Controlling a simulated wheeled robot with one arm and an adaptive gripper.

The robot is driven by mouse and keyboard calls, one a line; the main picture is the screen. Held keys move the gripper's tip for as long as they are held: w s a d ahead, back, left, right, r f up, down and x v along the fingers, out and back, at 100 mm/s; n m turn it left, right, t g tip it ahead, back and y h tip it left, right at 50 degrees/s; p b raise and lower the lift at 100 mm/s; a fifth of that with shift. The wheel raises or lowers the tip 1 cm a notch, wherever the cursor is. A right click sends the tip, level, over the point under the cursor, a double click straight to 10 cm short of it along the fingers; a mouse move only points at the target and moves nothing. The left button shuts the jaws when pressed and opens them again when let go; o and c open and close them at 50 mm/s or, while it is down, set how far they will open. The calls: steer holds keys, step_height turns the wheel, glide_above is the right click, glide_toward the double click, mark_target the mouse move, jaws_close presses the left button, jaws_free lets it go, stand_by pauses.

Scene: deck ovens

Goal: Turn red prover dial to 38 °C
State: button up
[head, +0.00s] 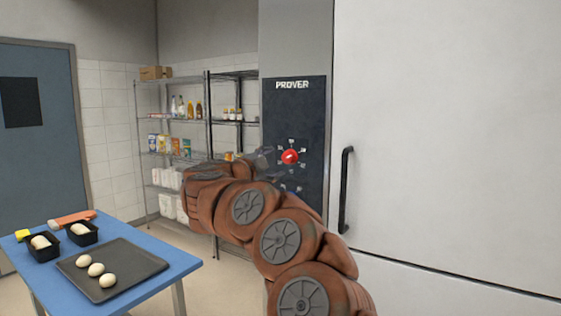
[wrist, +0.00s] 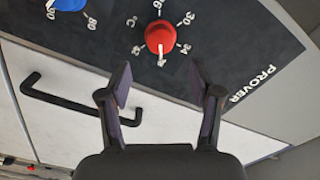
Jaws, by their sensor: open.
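The red prover dial (head: 290,157) sits on the dark panel labelled PROVER (head: 293,105) in the head view. In the wrist view the red dial (wrist: 159,36) appears with a white pointer mark on its lower edge and a ring of numbers around it, including 30 and 34; other numbers are partly hidden or too small to read. My gripper (wrist: 156,80) is open and empty, its two fingers apart just short of the dial, with the dial lying beyond and between the fingertips. In the head view my gripper (head: 270,160) is beside the dial, partly hidden by my arm.
A blue dial (wrist: 68,4) is on the same panel. A black door handle (head: 346,190) stands right of the panel on the white prover door (head: 450,130). A blue table (head: 180,264) with a tray (head: 150,264) and dough pieces is at left. Wire shelves (head: 172,120) stand behind.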

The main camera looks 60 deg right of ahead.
steer(key=a, duration=0.5)
steer(key=shift+s, duration=0.15)
stand_by(0.4)
